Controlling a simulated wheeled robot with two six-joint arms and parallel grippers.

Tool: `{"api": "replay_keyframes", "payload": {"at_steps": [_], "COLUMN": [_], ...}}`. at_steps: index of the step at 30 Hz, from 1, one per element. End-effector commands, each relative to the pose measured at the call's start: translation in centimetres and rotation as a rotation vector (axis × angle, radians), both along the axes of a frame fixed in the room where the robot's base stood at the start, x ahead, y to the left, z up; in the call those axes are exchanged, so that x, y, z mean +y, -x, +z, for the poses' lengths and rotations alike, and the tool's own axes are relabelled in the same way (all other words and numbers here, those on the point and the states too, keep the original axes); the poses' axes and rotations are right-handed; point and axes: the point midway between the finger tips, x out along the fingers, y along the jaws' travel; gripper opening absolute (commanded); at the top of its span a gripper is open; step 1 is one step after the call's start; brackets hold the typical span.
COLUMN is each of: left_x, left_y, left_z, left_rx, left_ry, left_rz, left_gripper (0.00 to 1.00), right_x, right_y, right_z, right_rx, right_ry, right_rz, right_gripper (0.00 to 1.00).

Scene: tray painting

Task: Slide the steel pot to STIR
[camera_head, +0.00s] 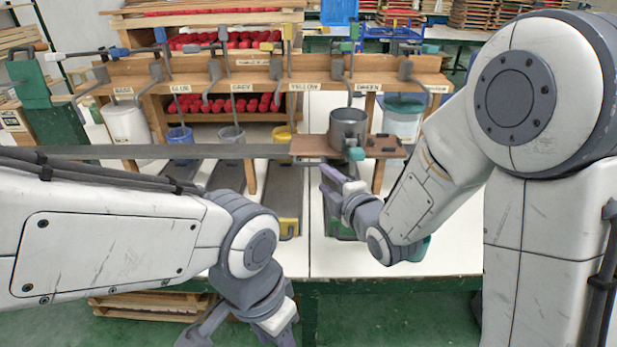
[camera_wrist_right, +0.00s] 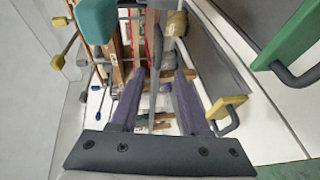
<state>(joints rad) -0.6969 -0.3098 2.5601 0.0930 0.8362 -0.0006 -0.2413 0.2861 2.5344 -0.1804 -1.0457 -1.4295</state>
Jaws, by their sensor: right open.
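The steel pot (camera_head: 348,128) stands upright on a brown wooden sliding board (camera_head: 306,147) on a long grey rail (camera_head: 110,152) in the head view. A teal knob (camera_head: 355,153) sits at the board's front edge. My right gripper (camera_head: 330,176) is just below and in front of the board, apart from the pot. In the right wrist view its two purple-grey fingers (camera_wrist_right: 157,88) are spread, and a teal block (camera_wrist_right: 97,20) is beyond them to the upper left. My left gripper (camera_head: 245,330) hangs at the bottom edge, its tips cut off. I cannot read a STIR label.
A wooden rack (camera_head: 130,68) with colour labels and levers stands behind the rail. A white bucket (camera_head: 127,124), a blue cup (camera_head: 180,143) and a yellow cup (camera_head: 283,137) stand near it. Dark channels with coloured ends lie on the white table (camera_head: 400,262).

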Motion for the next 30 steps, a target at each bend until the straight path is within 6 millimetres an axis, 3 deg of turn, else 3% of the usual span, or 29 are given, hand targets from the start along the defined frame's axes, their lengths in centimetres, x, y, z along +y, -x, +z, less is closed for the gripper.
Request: {"api": "replay_keyframes", "payload": {"at_steps": [18, 30], "left_x": [0.0, 0.0], "left_y": [0.0, 0.0], "left_z": [0.9, 0.9], "left_rx": [-0.001, 0.0], "left_ry": [0.001, 0.0], "left_rz": [0.0, 0.0], "left_gripper": [0.46, 0.46], "right_x": [3.6, 3.9], "right_y": [-8.5, -9.3], "right_z": [-1.7, -1.9], "right_rx": [-0.007, -0.007], "right_ry": [0.001, 0.0], "right_rz": [0.0, 0.0], "right_gripper": [0.46, 0.46]}}
